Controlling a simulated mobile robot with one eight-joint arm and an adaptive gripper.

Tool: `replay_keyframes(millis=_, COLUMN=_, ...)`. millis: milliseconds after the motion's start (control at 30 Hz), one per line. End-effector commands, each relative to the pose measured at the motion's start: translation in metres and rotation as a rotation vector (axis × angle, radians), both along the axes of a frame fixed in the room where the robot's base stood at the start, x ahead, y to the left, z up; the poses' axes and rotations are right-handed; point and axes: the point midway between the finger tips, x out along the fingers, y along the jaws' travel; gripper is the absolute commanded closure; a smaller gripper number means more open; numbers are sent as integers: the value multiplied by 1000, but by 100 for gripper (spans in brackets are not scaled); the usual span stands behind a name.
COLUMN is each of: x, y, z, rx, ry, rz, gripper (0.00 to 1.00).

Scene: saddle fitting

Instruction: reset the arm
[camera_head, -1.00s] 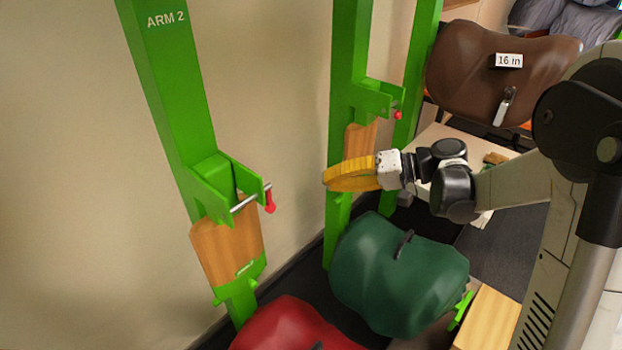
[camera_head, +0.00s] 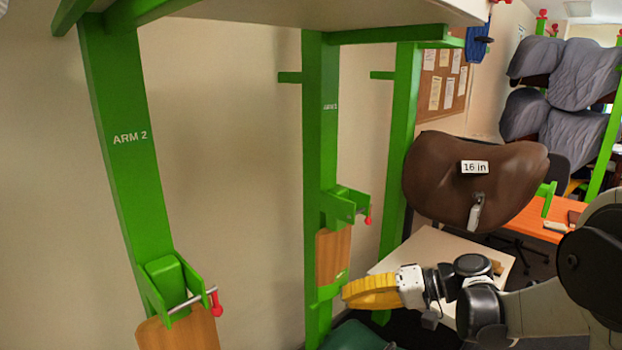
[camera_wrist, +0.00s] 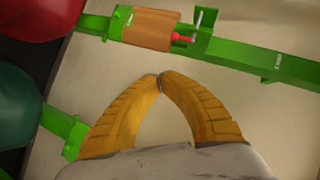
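My gripper (camera_head: 345,295) reaches left from my arm in the head view, its yellow fingers in front of the lower part of a green post. In the wrist view my gripper (camera_wrist: 159,76) has its two curved fingertips meeting, with a gap only between the finger bases. Nothing shows between the fingers. Beyond them in that view are a pale wall and a green post (camera_wrist: 245,58) with a wooden block (camera_wrist: 150,29) and a red-ended pin (camera_wrist: 183,38).
The post marked ARM 2 (camera_head: 128,140) stands at left. A brown saddle (camera_head: 440,180) tagged 16 in hangs behind my arm. A green saddle (camera_head: 355,338) is low, below my gripper. A pale table (camera_head: 440,245) stands behind my gripper. Bare wall (camera_head: 230,150) lies between the posts.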

Motion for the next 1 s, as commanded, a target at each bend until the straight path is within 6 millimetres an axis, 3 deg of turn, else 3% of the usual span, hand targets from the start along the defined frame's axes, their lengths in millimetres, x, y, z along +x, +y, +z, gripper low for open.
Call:
replay_keyframes(millis=367, x=-29, y=5, z=6, rx=-190, ry=53, rz=-79, gripper=100)
replay_keyframes(millis=567, x=-57, y=0, z=7, rx=-340, ry=70, rz=-143, gripper=100)
replay_keyframes(millis=767, x=-106, y=-21, z=5, rx=-578, ry=55, rz=-249, gripper=100)
replay_keyframes(millis=1000, x=-165, y=-64, z=-1, rx=-857, ry=-43, rz=-375, gripper=100)
